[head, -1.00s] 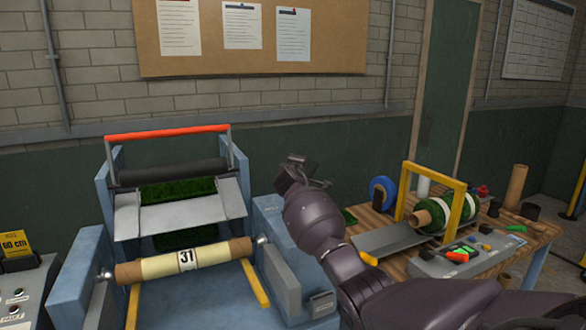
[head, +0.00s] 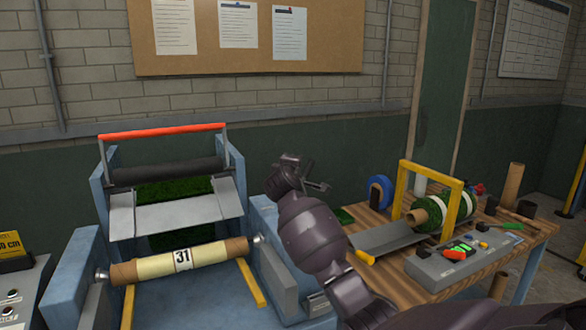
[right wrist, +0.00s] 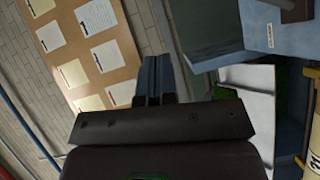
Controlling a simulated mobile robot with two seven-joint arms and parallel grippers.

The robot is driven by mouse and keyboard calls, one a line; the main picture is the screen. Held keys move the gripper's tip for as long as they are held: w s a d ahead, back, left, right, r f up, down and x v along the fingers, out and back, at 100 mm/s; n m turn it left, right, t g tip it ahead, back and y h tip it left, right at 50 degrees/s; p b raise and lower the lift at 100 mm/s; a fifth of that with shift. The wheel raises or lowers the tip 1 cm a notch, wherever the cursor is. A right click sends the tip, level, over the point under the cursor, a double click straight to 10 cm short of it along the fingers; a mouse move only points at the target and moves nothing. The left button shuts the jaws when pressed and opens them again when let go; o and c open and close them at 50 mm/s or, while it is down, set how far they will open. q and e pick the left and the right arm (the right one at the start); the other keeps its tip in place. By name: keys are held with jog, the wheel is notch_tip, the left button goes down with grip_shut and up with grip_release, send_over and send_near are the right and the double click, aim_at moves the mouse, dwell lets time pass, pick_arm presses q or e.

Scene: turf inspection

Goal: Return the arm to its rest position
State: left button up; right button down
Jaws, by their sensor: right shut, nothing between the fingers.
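My right arm rises from the lower right of the head view, between the blue machine and the wooden bench. Its right gripper (head: 318,184) is at the arm's upper end, in front of the dark green wall and touching nothing that I can see. In the right wrist view the right gripper (right wrist: 153,75) shows with its two dark fingers together and nothing between them. My left gripper does not show in either view.
A blue machine (head: 75,265) with a red-handled frame (head: 162,131) and a roll marked 31 (head: 160,263) stands left. The wooden bench (head: 500,262) at right holds a turf roll (head: 450,212), a yellow frame (head: 401,185) and a grey control box (head: 440,268).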

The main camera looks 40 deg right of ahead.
dwell(0.5)
jog(key=w+a+r+m+t+y, duration=0.25)
jog(key=a+t+y, duration=0.2)
jog(key=a, duration=0.25)
jog(key=s+a+f+t+y, duration=0.1)
jog(key=s+a+f+y, duration=0.3)
jog(key=f, duration=0.3)
jog(key=s+a+f+t+y, duration=0.1)
jog(key=s+a+f+y, duration=0.1)
jog(key=s+a+f, duration=0.4)
jog(key=s+a+f+m+g+y, duration=0.1)
jog(key=s+a+f+m+g, duration=0.1)
jog(key=s+f, duration=1.3)
jog(key=s+a+f+m+g, duration=0.1)
jog(key=s+a+f+g, duration=0.3)
jog(key=s+f, duration=1.1)
jog(key=shift+s+a+f+m+y, duration=0.2)
jog(key=shift+s+a+m+y, duration=0.15)
jog(key=shift+s+a, duration=0.25)
